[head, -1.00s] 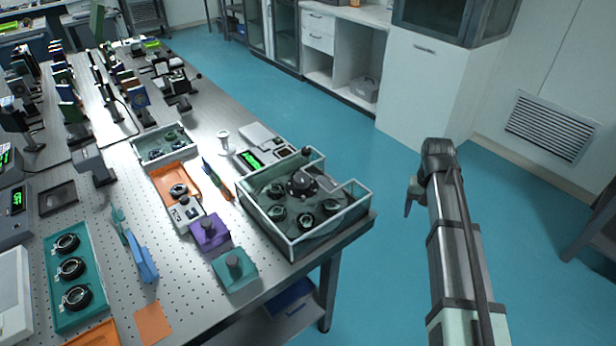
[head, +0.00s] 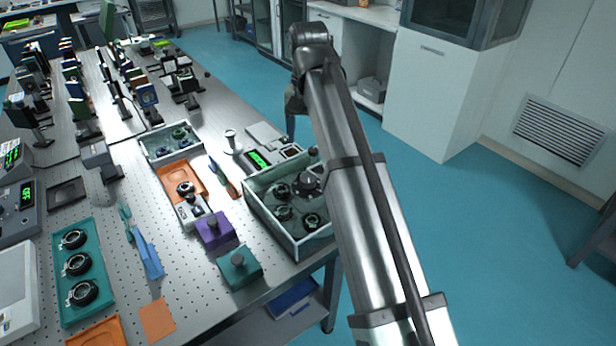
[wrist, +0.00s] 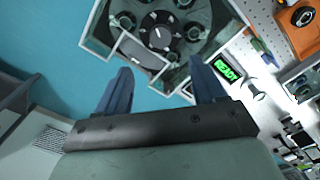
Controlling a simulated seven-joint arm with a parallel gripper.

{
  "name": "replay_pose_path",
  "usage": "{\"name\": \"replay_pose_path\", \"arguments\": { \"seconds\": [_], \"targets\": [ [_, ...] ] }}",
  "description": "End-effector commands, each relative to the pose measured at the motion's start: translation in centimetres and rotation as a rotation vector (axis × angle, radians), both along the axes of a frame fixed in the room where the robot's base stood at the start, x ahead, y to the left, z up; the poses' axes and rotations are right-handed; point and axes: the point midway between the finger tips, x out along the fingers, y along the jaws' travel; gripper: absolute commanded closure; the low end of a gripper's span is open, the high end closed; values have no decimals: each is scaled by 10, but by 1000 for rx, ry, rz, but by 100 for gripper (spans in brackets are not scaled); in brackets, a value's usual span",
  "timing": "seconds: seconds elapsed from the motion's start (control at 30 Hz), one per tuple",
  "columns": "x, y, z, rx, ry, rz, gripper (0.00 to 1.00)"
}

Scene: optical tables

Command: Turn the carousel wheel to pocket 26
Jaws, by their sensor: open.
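The carousel wheel looks to be the dark round dial with light marks (wrist: 158,32) inside a clear-walled box (wrist: 92,42) in the wrist view. In the head view the same dark hub (head: 309,181) stands in the box (head: 290,240) at the table's right edge, partly covered by my arm. Pocket numbers are too small to read. My gripper (wrist: 160,80) is open, its two blue-grey fingers apart and empty, short of the wheel in the wrist view. In the head view my gripper (head: 291,125) is mostly hidden behind my arm, beyond the box.
A display reading green "REACT" (wrist: 228,70) sits beside the box. A white post (head: 231,140), a purple block (head: 213,230), a teal block (head: 239,267) and an orange tray (head: 182,181) stand left of the box. Blue floor (head: 440,210) lies open to the right.

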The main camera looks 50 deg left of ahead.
Motion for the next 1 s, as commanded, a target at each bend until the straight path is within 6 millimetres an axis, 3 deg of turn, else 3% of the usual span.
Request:
{"name": "replay_pose_path", "arguments": {
  "seconds": [0.17,0.7,1.0],
  "targets": [
    [-2,-1,-12,-1,1,1,31],
    [-2,-1,-103,1,-1,2,31],
    [-1,0,-132,2,-1,3,31]
  ]
}}
